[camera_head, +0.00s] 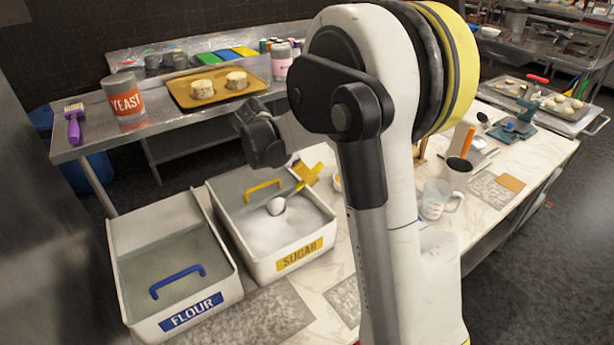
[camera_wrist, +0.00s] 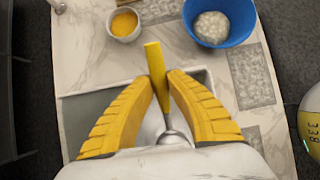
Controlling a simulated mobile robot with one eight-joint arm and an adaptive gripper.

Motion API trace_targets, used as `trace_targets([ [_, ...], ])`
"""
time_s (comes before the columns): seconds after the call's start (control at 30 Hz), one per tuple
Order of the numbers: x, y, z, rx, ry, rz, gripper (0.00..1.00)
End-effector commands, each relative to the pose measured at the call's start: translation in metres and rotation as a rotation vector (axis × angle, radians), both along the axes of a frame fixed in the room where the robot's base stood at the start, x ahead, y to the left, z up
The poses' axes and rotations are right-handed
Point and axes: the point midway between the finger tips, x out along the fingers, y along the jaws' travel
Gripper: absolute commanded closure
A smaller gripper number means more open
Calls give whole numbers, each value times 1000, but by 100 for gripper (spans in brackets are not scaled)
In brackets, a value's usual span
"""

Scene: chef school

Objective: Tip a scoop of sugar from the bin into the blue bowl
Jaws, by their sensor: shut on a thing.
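The sugar bin (camera_head: 298,262) is a white box with a yellow SUGAR label, holding white sugar (camera_head: 275,232). My gripper (camera_head: 306,174) is over its right back part, and its yellow fingers also show in the wrist view (camera_wrist: 162,84). They are shut on the yellow handle (camera_wrist: 154,60) of a metal scoop (camera_head: 276,206). The scoop's head is inside the bin at or just above the sugar; I cannot tell whether it touches. The blue bowl (camera_wrist: 248,32) is in the wrist view at top right, with a pale lump in it. My arm hides that area in the head view.
A flour bin (camera_head: 226,288) with a blue handle stands left of the sugar bin. A small bowl of orange contents (camera_wrist: 124,24) is left of the blue bowl. A glass mug (camera_head: 438,198) stands right of my arm. A steel table (camera_head: 170,125) with a yeast tin is behind.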

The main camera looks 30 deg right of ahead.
Motion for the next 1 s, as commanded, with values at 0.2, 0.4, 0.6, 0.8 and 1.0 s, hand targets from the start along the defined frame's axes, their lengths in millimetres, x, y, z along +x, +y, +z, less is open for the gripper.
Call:
trace_targets([
  [0.2, 0, -1, 22, 94, -3, -2, 100],
  [0.4, 0, -1, 38, 189, -5, -1, 100],
  [0.6, 0, 0, 53, 282, -7, -1, 100],
  [0.8, 0, 0, 55, 312, -7, 1, 100],
  [1.0, 0, 0, 54, 311, -8, -1, 100],
])
